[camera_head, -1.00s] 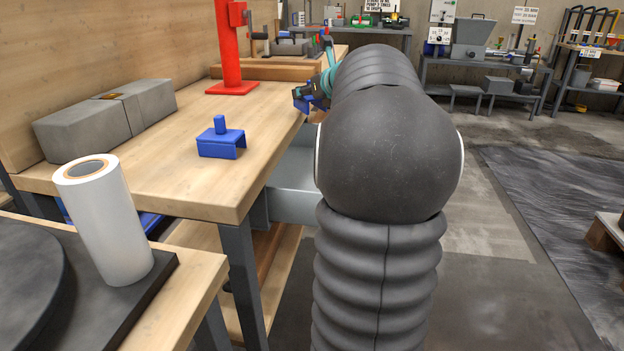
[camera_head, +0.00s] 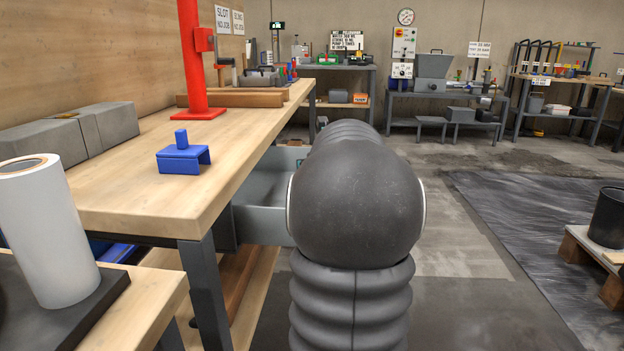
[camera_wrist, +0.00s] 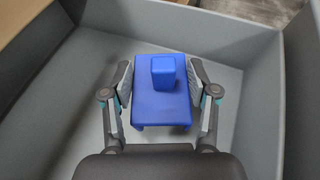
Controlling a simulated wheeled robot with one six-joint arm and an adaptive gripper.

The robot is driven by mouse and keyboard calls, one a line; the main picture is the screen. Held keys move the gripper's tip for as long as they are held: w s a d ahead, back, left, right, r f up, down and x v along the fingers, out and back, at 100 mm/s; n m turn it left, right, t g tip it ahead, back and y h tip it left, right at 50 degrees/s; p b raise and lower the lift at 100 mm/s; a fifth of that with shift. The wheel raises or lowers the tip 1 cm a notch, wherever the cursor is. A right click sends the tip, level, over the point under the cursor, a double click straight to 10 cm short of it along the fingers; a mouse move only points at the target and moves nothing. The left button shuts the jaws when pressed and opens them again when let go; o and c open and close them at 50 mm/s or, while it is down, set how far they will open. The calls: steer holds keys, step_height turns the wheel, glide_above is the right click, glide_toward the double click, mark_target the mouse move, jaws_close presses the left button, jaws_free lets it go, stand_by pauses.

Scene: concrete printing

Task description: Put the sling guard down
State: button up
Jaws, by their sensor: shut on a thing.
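In the wrist view my gripper (camera_wrist: 160,88) is shut on a blue sling guard (camera_wrist: 158,108), a block with a square peg on top and short legs. Its fingers press on the guard's left and right sides. The guard is within the walls of an open grey drawer (camera_wrist: 258,62); I cannot tell whether it touches the drawer floor. In the head view the drawer (camera_head: 262,208) sticks out from under the bench, and my arm hides the gripper and the held guard. A second blue guard (camera_head: 183,158) stands upright on the wooden bench (camera_head: 150,200).
A red post (camera_head: 195,60) and grey blocks (camera_head: 105,128) stand on the bench. A white roll (camera_head: 45,235) stands on the near table at left. Open floor (camera_head: 450,240) lies right of my arm.

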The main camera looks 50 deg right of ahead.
steer(key=shift+f+b, duration=0.4)
steer(key=shift+f, duration=0.8)
steer(key=shift+f, duration=0.2)
steer(key=o, duration=1.2)
steer(key=shift+r, duration=0.25)
steer(key=shift+s+a+r, duration=0.1)
steer(key=shift+s+r, duration=0.05)
steer(key=shift+s, duration=0.1)
steer(key=p+v, duration=0.1)
steer(key=v, duration=1)
steer(key=shift+s+a+p, duration=0.1)
steer(key=shift+s+p, duration=0.05)
steer(key=shift+p, duration=0.2)
